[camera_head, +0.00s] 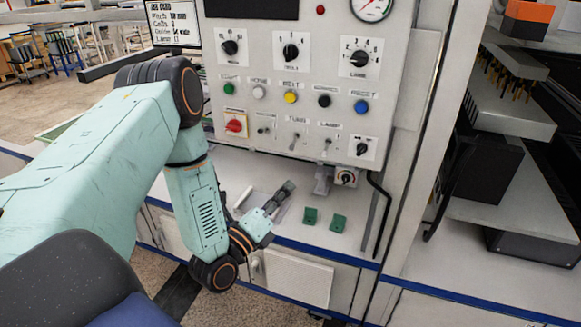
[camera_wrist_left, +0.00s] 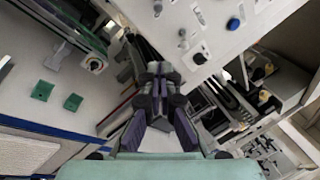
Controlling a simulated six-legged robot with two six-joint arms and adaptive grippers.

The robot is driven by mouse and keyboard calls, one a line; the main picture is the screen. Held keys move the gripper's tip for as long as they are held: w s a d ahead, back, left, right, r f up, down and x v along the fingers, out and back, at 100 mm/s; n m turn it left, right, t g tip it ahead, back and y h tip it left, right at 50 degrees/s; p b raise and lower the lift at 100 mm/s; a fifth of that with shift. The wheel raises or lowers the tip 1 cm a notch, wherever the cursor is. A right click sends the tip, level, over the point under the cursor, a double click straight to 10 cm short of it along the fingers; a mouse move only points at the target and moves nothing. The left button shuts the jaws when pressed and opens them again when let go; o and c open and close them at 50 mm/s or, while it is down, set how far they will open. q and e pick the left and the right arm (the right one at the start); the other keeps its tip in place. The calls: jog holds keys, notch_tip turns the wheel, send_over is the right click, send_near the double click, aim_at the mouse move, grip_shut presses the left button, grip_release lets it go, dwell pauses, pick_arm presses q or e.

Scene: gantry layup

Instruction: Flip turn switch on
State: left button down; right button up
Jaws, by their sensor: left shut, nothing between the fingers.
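The grey control panel (camera_head: 385,100) has a row of small toggle switches. The toggle (camera_head: 294,141) under the middle label, which seems to read TURN, appears to have its lever pointing down. Another toggle (camera_head: 326,147) is to its right, and one (camera_head: 264,129) to its left. My left gripper (camera_head: 284,194) is below the panel, over the counter, apart from the switches. It is shut and empty; its shut fingers also show in the wrist view (camera_wrist_left: 156,80). Panel toggles show in the wrist view (camera_wrist_left: 183,39), but their labels are unreadable. My right gripper is not in view.
Two green blocks (camera_head: 310,215) (camera_head: 338,223) lie on the counter right of my gripper. A small dial fixture (camera_head: 346,177) juts out under the panel, with a black cable beside it. A red knob (camera_head: 235,124) and coloured buttons sit on the panel. Grey shelving (camera_head: 512,115) stands at right.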

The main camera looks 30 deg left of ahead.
aim_at(293, 143)
pick_arm(q)
jog(key=w, duration=0.3)
jog(key=w+r, duration=0.1)
jog(key=w, duration=0.2)
jog(key=w+b, duration=0.1)
jog(key=w, duration=0.2)
jog(key=shift+w+d+r, duration=0.15)
jog(key=shift+d+r, duration=0.1)
jog(key=shift+r, duration=0.1)
jog(key=shift+s+a+r+p, duration=0.25)
jog(key=shift+a+r, duration=0.1)
jog(key=shift+a, duration=0.2)
jog(key=shift+s+a+r+p, duration=0.1)
jog(key=shift+a+r+p, duration=0.2)
jog(key=shift+a, duration=0.2)
jog(key=shift+s+a+r, duration=0.35)
jog(key=shift+a+r, duration=0.05)
jog(key=shift+a, duration=0.15)
jog(key=shift+d, duration=0.1)
